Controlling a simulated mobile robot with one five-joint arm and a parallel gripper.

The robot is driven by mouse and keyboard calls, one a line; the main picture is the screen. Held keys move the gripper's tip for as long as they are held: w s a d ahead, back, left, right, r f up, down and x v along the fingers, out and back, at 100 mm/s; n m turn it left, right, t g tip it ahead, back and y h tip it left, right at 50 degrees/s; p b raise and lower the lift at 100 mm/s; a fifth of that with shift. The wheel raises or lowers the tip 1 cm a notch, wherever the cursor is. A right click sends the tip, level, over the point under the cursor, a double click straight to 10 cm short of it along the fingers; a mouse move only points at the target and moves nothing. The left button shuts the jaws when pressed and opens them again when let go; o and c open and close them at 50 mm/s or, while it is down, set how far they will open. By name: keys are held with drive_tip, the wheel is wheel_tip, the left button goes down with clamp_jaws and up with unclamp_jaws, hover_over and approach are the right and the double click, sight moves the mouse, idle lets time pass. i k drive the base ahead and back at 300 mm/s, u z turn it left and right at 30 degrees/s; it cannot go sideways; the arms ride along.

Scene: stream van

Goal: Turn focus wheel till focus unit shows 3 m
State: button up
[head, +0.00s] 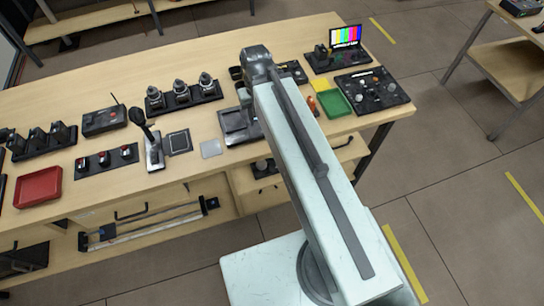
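My arm reaches over the wooden workbench from the lower right, with its dark end joint above the middle of the bench. My gripper is hidden behind the arm, so its fingers do not show. A dark unit (236,127) lies partly behind my arm. I cannot tell whether it is the focus unit; no focus wheel or distance reading can be made out.
The workbench (75,95) holds a colour-bar screen (345,36), a dark knob panel (383,97), a green tray (334,103), a red tray (38,187), an upright lever (146,135) and several dark units. Its back left is clear. Open floor lies right.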

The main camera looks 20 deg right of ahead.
sight(261, 165)
drive_tip(key=u, duration=0.35)
drive_tip(key=k, duration=1.5)
drive_tip(key=z, duration=0.35)
drive_tip(key=i, duration=1)
drive_tip(key=u, duration=0.75)
drive_tip(key=k, duration=0.25)
drive_tip(key=u, duration=0.55)
